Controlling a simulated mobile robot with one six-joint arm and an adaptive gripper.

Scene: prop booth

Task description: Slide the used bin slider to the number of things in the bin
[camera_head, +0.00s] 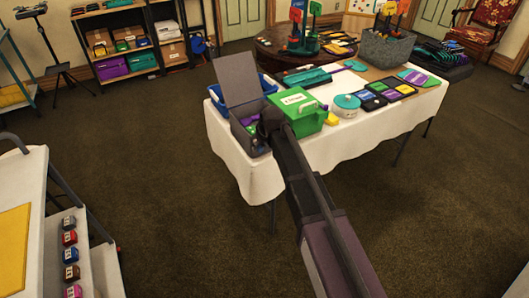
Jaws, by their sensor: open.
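A grey bin (249,139) with its lid (239,84) raised stands at the left end of the white-clothed table (240,173). Purple and green things show inside it, partly hidden, and I cannot tell how many. A green box (300,116) with a white label, too small to read, stands just right of it. My gripper (268,124) is at the grey bin's right side, between it and the green box. It is open, but its fingers are dark and hard to make out. I cannot make out a slider.
A blue tray (266,84) lies behind the grey bin. A white pot with a teal lid (346,104), dark trays (372,99) and a grey basket (388,50) stand farther right. A rack of small coloured blocks (70,254) is at lower left. The carpet between is clear.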

